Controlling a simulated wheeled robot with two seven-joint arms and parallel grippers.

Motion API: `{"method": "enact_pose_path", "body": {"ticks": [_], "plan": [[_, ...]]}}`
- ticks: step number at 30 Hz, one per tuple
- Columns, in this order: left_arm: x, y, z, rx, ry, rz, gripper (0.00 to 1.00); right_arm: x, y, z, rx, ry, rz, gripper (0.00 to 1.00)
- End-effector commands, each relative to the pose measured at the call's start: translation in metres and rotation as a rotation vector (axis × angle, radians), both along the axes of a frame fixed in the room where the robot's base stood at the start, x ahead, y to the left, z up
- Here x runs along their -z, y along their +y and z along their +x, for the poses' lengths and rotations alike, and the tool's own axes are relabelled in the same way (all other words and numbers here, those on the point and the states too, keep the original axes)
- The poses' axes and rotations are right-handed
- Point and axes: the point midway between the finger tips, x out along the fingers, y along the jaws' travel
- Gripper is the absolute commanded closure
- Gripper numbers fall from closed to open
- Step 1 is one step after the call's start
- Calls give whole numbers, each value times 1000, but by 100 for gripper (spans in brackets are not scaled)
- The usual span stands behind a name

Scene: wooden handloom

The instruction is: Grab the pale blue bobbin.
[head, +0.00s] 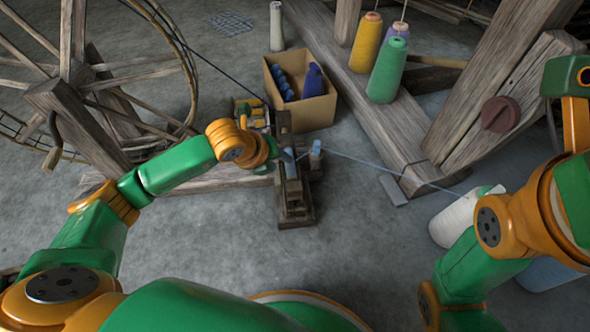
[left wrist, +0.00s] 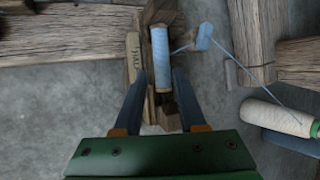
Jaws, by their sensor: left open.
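The pale blue bobbin (left wrist: 160,58) stands out in the left wrist view, held in a dark wooden stand (left wrist: 163,112). My left gripper (left wrist: 160,76) is open, its two dark fingers on either side of the bobbin's near end in that picture. I cannot tell whether they are level with it or still above it. In the head view my left gripper (head: 284,158) is over the wooden stand (head: 295,205) and partly hides the bobbin.
A pale blue piece (head: 316,148) beside the stand has a thread running to a white cone (head: 455,218). A cardboard box (head: 302,115) with blue items stands behind. Green (head: 387,72) and yellow (head: 366,42) cones stand on a beam. A spoked wheel (head: 90,65) is left.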

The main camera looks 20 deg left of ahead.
Motion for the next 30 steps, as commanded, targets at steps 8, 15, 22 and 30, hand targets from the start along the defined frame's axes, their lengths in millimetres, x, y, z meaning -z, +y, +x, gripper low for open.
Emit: {"method": "enact_pose_path", "body": {"ticks": [8, 15, 22, 30], "plan": [[46, -14, 21, 2, 0, -3, 60, 40, 2, -10, 0, -28, 0, 100], [43, -15, 22, 2, 1, -3, 62, 37, 2, -10, 0, -27, 0, 100], [43, -15, 22, 2, 1, -3, 100, 37, 2, -10, 0, -26, -1, 100], [40, -15, 22, 3, 2, -4, 100, 33, 2, -9, 0, -25, 0, 100]]}}
